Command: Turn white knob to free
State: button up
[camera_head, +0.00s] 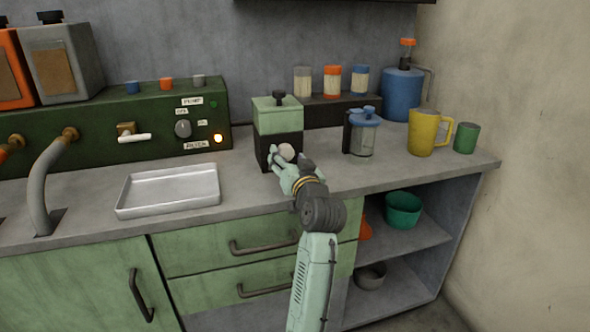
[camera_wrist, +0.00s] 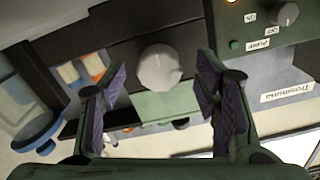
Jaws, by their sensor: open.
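The white knob (camera_head: 286,151) is a round pale disc on the dark front of a box with a green top (camera_head: 277,114). In the wrist view the knob (camera_wrist: 160,68) sits between the two fingers, with a gap visible on each side. My gripper (camera_head: 288,161) is right in front of the box, and its open fingers (camera_wrist: 165,95) with purple pads point at the knob. I cannot see any marking on the knob that tells its setting, and no "free" label is legible. The arm hides the lower part of the box in the head view.
A green control panel (camera_head: 100,145) with a grey dial (camera_head: 183,128), switch and lit lamp stands to the left. A metal tray (camera_head: 170,190) lies on the counter. A glass jug with a blue lid (camera_head: 363,133), yellow mug (camera_head: 423,133) and green cup (camera_head: 466,138) stand to the right.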

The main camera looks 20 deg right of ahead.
jog(key=s, duration=1)
jog(key=shift+s, duration=0.15)
